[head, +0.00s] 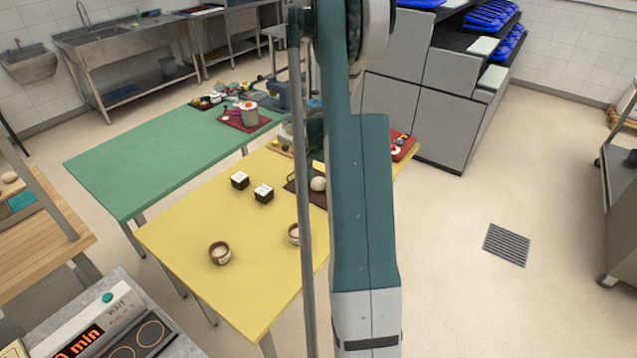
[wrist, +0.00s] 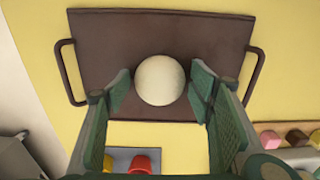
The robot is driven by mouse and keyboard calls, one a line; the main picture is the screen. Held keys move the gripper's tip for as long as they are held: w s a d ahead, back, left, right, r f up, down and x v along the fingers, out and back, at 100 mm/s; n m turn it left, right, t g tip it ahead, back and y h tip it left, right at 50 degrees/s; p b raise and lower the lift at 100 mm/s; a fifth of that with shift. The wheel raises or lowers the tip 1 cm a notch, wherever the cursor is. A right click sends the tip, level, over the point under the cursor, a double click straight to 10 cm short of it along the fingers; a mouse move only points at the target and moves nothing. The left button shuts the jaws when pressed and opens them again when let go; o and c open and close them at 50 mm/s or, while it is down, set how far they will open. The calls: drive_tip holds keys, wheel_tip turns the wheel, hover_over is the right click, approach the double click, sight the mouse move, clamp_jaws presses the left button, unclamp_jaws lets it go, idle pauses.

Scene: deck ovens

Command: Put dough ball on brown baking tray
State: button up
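The pale, round dough ball (wrist: 160,80) is over the lower middle of the brown baking tray (wrist: 100,45) in the wrist view and appears to rest on it. The tray is flat and dark, with a handle on each side. My gripper (wrist: 160,92) is open, with one finger on each side of the ball and a visible gap to both. In the head view the dough ball (head: 318,184) and part of the tray (head: 296,186) show on the yellow table, left of my arm. My arm hides the rest of the tray there.
The yellow table (head: 190,225) also holds two dark-sided, white-topped blocks (head: 240,180) and two brown bowls (head: 220,253). A green table (head: 150,165) with a pot on a red tray (head: 250,113) stands behind. The yellow table's front left is mostly clear.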

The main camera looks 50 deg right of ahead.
sight(318, 180)
drive_tip(key=shift+r, duration=0.1)
wheel_tip(318, 180, up, 12)
drive_tip(key=p, duration=0.1)
idle(0.9)
drive_tip(key=shift+r, duration=0.1)
idle(0.6)
